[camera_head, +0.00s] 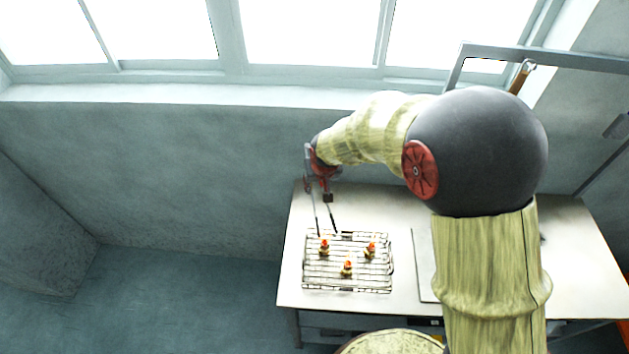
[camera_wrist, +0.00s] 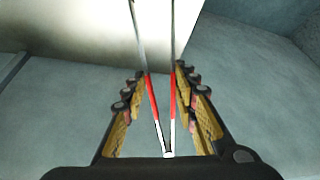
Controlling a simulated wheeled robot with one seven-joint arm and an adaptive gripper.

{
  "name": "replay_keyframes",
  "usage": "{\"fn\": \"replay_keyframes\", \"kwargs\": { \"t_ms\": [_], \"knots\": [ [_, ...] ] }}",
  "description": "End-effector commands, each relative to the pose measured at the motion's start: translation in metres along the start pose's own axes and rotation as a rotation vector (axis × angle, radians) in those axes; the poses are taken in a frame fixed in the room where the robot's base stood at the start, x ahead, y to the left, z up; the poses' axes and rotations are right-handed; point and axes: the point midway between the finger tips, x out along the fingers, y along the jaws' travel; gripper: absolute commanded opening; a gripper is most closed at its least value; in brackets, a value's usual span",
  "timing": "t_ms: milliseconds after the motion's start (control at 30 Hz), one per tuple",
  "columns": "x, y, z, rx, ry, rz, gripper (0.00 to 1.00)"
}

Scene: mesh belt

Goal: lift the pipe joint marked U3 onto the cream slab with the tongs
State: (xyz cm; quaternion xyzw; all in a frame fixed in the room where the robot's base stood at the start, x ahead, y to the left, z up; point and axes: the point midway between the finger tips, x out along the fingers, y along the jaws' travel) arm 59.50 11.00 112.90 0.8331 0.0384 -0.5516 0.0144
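My gripper (camera_head: 317,191) is above the far left part of the table and holds the tongs (camera_head: 331,215). In the wrist view the tongs' red grips (camera_wrist: 151,95) lie between the fingertips, with the legs slightly spread. The tong tips hang near the far edge of the wire rack, apart from the pieces. Three small pipe joints with orange tops stand on the rack: left (camera_head: 324,248), front (camera_head: 347,267) and right (camera_head: 370,250). Their marks are too small to read. A flat pale slab (camera_head: 424,265) lies right of the rack, partly hidden by my arm.
The wire rack (camera_head: 388,290) lies on the left part of the pale table (camera_head: 288,285). A wall and window sill (camera_head: 200,95) run behind. A grey frame (camera_head: 560,55) stands at the upper right. My arm hides much of the table's middle.

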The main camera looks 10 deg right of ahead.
Motion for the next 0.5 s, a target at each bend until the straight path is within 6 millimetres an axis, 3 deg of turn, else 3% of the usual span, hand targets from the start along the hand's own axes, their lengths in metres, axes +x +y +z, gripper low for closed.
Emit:
{"fn": "replay_keyframes", "kwargs": {
  "t_ms": [500],
  "knots": [
    [0.021,0.001,0.008,0.001,0.000,0.000,0.27]
  ]
}}
